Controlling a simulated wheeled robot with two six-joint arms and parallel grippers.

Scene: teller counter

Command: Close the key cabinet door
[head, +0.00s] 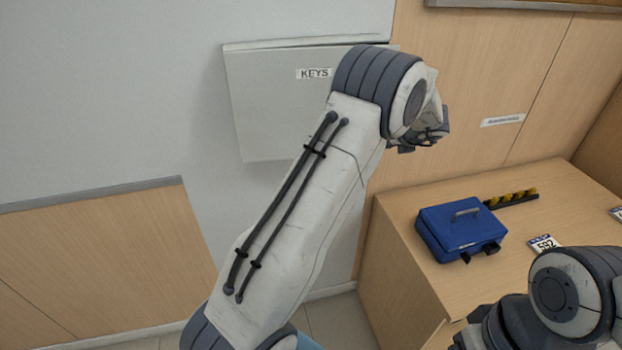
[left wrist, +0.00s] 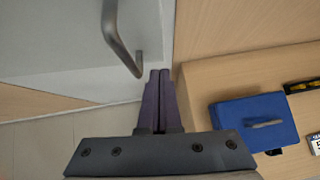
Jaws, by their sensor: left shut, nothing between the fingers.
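The grey key cabinet (head: 265,100) hangs on the wall, with a KEYS label (head: 314,73) on its front. My left arm crosses in front of it and hides its right part, so I cannot tell how far the door stands open. The left wrist view shows the pale door (left wrist: 60,40) with a curved metal handle (left wrist: 118,40). My left gripper (left wrist: 160,73) is shut and empty, its fingertips just right of the handle's lower end, near the door's edge. I cannot tell whether they touch.
A wooden counter (head: 420,255) stands to the right, with a blue case (head: 455,232), a dark rack of yellow items (head: 512,198) and a number card (head: 543,243). My right arm is at the lower right. Bare floor (head: 335,322) shows below the cabinet.

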